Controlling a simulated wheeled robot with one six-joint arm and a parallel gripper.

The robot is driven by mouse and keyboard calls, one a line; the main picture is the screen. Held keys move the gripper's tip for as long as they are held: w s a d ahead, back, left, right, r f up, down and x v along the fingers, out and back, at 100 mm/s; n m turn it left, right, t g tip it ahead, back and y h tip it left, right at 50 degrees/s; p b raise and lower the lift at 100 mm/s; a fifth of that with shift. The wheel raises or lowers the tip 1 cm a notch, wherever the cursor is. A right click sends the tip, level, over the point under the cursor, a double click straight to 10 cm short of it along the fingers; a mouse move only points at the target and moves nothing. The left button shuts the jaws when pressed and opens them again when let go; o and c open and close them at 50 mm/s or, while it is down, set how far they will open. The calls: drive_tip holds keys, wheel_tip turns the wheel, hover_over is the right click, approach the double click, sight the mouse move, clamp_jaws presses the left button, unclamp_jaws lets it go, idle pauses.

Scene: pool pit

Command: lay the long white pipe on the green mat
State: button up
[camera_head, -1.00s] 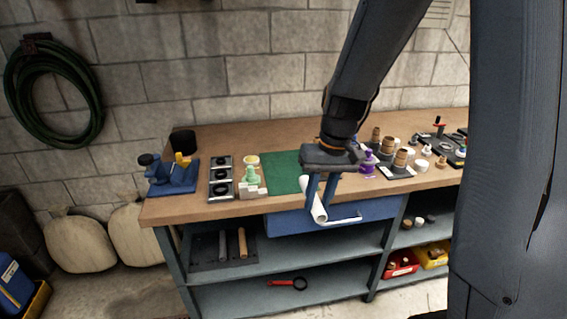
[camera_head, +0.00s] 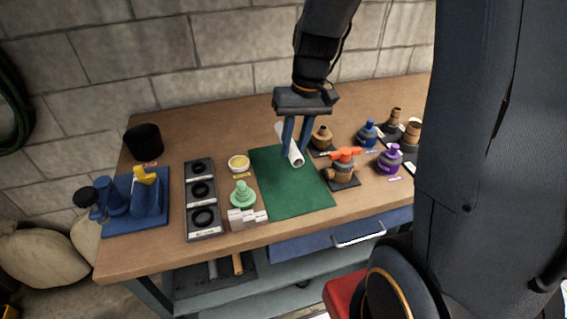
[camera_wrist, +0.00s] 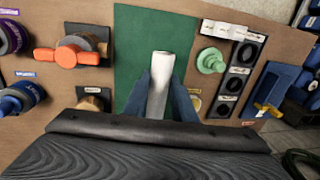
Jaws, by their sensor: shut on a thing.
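The long white pipe (camera_head: 294,155) is between the two fingers of my gripper (camera_head: 295,150), which is shut on it. The pipe also shows in the wrist view (camera_wrist: 160,85), pointing away from the gripper. The green mat (camera_head: 290,197) lies flat on the workbench. In both current views the pipe appears over the mat, near its far end in the head view. I cannot tell whether the pipe touches the mat. The far end of the pipe is partly hidden by my gripper.
An orange-handled valve (camera_head: 343,165) stands just right of the mat. A green stepped fitting (camera_head: 243,194) and pale blocks (camera_head: 246,217) stand close to its left. A tray of black rings (camera_head: 203,195) is further left. The near part of the mat is bare.

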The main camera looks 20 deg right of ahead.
sight(291, 184)
wheel_tip(291, 184, down, 10)
drive_tip(key=shift+r+p, duration=0.1)
drive_tip(key=shift+p, duration=0.8)
drive_tip(key=o, duration=1.1)
drive_tip(key=shift+d+r, duration=0.1)
drive_tip(key=shift+r, duration=0.05)
wheel_tip(291, 184, up, 11)
drive_tip(key=d+b, duration=0.2)
drive_tip(key=b, duration=0.1)
drive_tip(key=shift+t+h, duration=0.7)
drive_tip(key=shift+h, duration=0.2)
drive_tip(key=s, duration=0.3)
drive_tip(key=s+a+f, duration=0.1)
drive_tip(key=s, duration=0.2)
drive_tip(key=s+a+f, duration=0.1)
drive_tip(key=s, duration=0.2)
drive_tip(key=shift+s+a+f, duration=0.15)
drive_tip(key=shift+f, duration=0.05)
